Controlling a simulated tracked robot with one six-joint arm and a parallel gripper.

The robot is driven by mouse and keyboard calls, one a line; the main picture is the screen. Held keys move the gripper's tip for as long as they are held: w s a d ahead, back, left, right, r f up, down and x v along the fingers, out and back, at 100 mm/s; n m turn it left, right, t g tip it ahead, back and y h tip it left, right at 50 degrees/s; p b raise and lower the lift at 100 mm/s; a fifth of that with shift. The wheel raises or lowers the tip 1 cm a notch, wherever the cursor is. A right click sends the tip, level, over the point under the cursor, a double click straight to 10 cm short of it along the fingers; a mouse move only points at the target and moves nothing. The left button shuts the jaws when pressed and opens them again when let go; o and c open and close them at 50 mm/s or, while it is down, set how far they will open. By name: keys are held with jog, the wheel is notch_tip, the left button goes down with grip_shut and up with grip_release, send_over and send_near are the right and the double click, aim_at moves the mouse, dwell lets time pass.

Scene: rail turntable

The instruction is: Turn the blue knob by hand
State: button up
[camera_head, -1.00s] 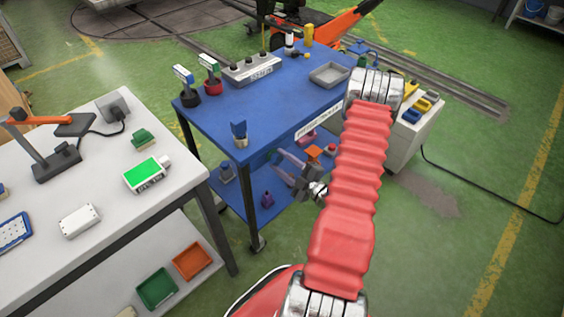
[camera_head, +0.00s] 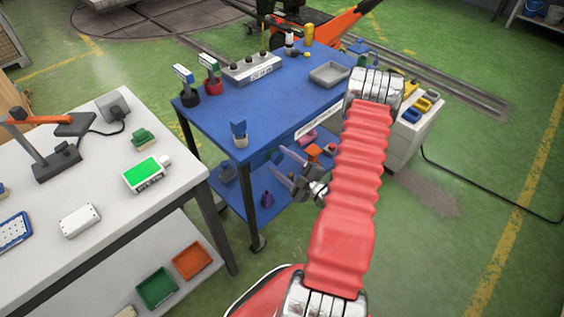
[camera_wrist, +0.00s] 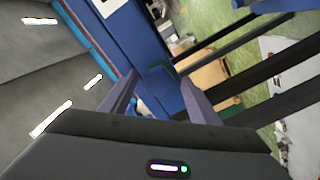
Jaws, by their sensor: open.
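A small dark blue-green knob (camera_head: 272,157) shows at the front side of the blue cart (camera_head: 228,113), just under its top. In the wrist view a blue block-like piece, apparently this knob (camera_wrist: 157,72), lies between and beyond the fingertips. My gripper (camera_head: 277,160) is open and empty in front of the cart's side. Its two fingers point toward the knob, one on each side in the wrist view (camera_wrist: 159,77). I cannot tell whether either finger touches it.
On the cart top stand a blue-topped piece (camera_head: 239,134), a grey tray (camera_head: 329,74) and a switch box (camera_head: 250,69). Its lower shelf holds small parts. A white workbench (camera_head: 102,203) stands at left. Green floor is free at right.

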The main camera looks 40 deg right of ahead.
jog(key=s, duration=1.3)
jog(key=shift+s+d, duration=0.2)
jog(key=shift+s, duration=0.2)
jog(key=shift+w, duration=0.1)
jog(key=n, duration=2.6)
jog(key=shift+w+a, duration=0.2)
jog(key=shift+w, duration=6.65)
jog(key=shift+c, duration=0.2)
